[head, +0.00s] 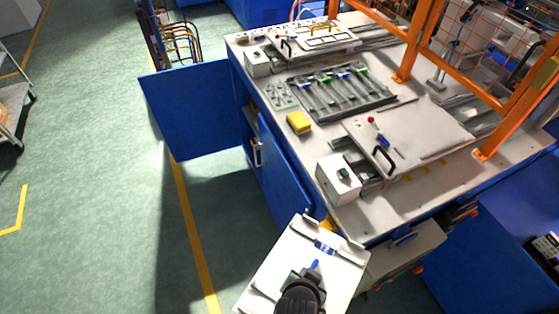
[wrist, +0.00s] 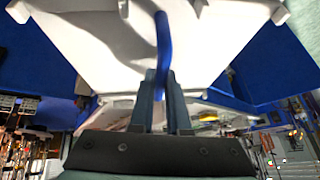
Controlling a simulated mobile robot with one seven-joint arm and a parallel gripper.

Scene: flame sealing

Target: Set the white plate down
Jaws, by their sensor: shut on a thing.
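The white plate (head: 275,262) is in the lower middle of the head view, in front of the workbench's near edge and over the floor. It has small raised tabs at its corners and a blue handle (head: 315,265). My gripper (head: 309,273) is at the plate's near part, shut on this handle. In the wrist view the white plate (wrist: 100,45) fills the upper part, and the fingers of my gripper (wrist: 162,85) close around the blue handle (wrist: 162,40). My wrist hides part of the plate in the head view.
An orange frame (head: 500,125) stands at right. Blue doors (head: 195,108) hang open.

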